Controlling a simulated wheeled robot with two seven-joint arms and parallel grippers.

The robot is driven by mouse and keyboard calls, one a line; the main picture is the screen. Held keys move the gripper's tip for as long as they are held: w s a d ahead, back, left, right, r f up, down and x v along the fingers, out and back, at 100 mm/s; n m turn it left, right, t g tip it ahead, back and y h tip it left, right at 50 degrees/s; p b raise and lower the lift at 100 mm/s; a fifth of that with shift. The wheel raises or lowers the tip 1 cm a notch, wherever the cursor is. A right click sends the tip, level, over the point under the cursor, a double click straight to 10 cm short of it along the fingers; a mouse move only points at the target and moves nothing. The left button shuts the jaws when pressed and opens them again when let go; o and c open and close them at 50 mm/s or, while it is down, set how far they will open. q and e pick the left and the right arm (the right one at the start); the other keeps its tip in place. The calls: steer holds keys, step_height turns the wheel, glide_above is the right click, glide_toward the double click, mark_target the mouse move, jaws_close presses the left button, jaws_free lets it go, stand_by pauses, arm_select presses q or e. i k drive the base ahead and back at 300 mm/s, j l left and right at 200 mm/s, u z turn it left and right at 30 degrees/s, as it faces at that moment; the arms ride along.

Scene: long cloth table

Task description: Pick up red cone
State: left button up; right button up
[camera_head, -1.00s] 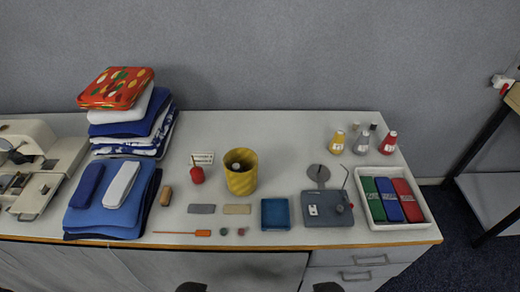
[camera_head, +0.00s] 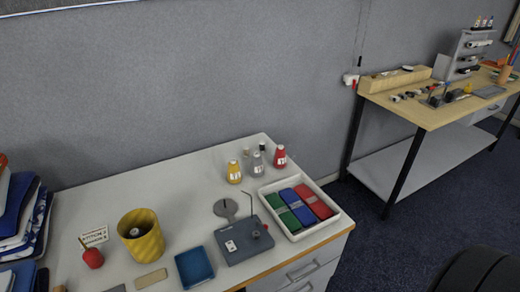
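The red cone (camera_head: 280,157) stands upright near the back right of the white table (camera_head: 150,190), with a white label on its front. A grey cone (camera_head: 257,164) stands just left of it, and a yellow cone (camera_head: 234,172) stands further left. Neither of my grippers shows in the head view.
A white tray (camera_head: 338,220) with green, blue and red packs lies in front of the cones. A grey-blue device (camera_head: 243,242) with a thin upright rod stands left of it. A yellow container (camera_head: 140,235) is further left. A wooden workbench (camera_head: 425,115) stands apart at right.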

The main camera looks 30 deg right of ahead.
mark_target(280, 161)
steer(key=l, duration=1.6)
steer(key=k+u, duration=0.05)
